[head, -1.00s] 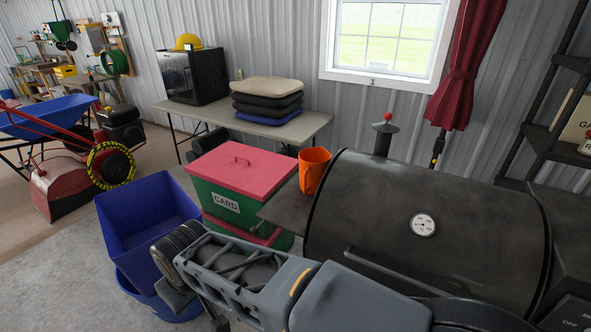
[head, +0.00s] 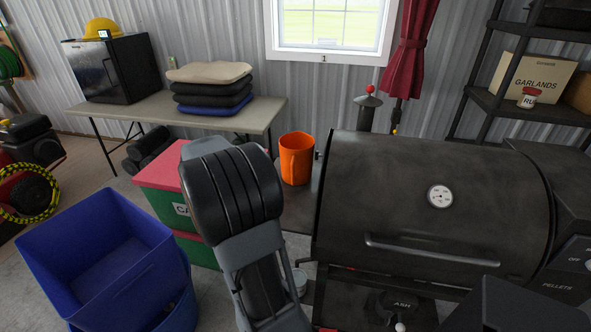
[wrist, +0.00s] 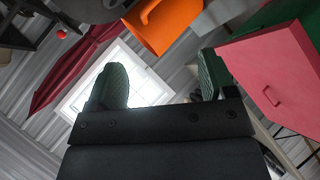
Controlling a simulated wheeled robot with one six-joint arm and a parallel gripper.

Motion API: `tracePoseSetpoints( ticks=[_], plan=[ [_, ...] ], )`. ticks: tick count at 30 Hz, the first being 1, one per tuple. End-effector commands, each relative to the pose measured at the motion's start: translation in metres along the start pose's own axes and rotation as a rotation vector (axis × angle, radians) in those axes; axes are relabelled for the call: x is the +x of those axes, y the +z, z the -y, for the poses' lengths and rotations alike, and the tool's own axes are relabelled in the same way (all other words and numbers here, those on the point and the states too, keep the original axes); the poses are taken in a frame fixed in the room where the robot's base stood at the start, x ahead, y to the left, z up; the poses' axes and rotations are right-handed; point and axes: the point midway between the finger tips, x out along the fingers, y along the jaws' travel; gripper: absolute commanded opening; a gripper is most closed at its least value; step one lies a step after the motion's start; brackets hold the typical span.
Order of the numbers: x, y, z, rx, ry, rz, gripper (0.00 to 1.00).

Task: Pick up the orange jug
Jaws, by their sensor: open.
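The orange jug (head: 296,160) stands upright on the dark side shelf (head: 304,208) left of the grill, in the head view. In the wrist view the jug (wrist: 170,24) is at the top, tilted in the picture, with its handle showing at its upper left. My gripper (wrist: 160,82) is open in the wrist view, its two green-padded fingers apart and nothing between them. The jug lies beyond the fingertips, not touching them. In the head view my arm stands just left of the jug, and my fingers cannot be made out there.
The black grill (head: 430,190) stands right of the jug. A red-lidded green bin (head: 160,205) and blue bins (head: 100,260) are to the left. A table (head: 220,118) with stacked cushions (head: 210,88) is behind. A chimney (head: 368,112) rises behind the grill.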

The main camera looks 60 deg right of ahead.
Motion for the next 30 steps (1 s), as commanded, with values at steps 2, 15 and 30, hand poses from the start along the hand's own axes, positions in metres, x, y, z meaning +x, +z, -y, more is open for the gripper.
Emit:
tracePoseSetpoints(
  ticks=[2,15,30],
  plan=[
    [0.024,-0.009,-0.005,0.024,0.074,-0.004,0.77],
    [0.103,-0.023,-0.025,0.054,0.158,-0.024,0.77],
    [0.146,-0.025,-0.034,0.052,0.157,-0.023,0.77]
  ],
)
